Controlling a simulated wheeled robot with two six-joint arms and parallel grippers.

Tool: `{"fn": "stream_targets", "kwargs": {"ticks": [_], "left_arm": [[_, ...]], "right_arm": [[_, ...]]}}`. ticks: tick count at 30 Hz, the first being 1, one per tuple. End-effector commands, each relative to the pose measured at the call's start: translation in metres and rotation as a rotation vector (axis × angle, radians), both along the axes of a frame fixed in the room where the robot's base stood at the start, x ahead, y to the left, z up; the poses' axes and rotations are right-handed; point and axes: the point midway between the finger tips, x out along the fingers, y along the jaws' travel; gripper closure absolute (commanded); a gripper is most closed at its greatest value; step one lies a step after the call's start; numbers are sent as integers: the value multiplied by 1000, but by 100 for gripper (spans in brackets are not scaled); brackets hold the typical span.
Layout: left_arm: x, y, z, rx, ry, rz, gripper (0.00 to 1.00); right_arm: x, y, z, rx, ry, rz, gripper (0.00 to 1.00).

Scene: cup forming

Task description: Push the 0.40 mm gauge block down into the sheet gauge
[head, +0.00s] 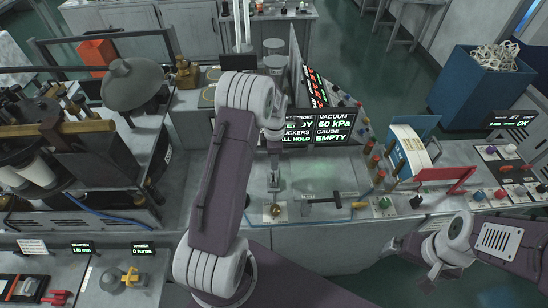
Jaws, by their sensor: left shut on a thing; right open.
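My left arm reaches up the middle of the head view and bends down to the bench. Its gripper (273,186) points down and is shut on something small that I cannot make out. A small brass-coloured piece (275,211) on a pale plate lies just below the fingertips. I cannot tell whether they touch, or which part is the sheet gauge or the 0.40 mm block. A display (318,129) behind reads "GAUGE EMPTY", partly hidden by my arm. My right gripper (432,277) is open and empty at lower right, in front of the bench.
A dark T-shaped handle (323,201) lies right of the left gripper. Several coloured knobs and a red bracket (447,175) stand further right. A machine with a round grey dome (133,83) fills the left.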

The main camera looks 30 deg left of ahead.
Motion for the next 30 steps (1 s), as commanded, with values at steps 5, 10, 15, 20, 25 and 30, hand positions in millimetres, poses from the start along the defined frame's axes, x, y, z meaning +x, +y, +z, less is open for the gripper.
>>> {"fn": "stream_targets", "kwargs": {"ticks": [5,10,15,20,25,30], "left_arm": [[0,0,-25,0,0,0,100],[0,0,-31,1,-1,0,100],[0,0,-30,0,0,0,100],[0,0,-30,0,0,0,100],[0,0,-30,0,0,0,100],[0,0,-30,0,0,0,100]], "right_arm": [[0,0,-19,0,0,0,0],[0,0,-22,0,0,0,0],[0,0,-21,0,0,0,0],[0,0,-21,0,0,0,0],[0,0,-20,0,0,0,0],[0,0,-20,0,0,0,0]]}}
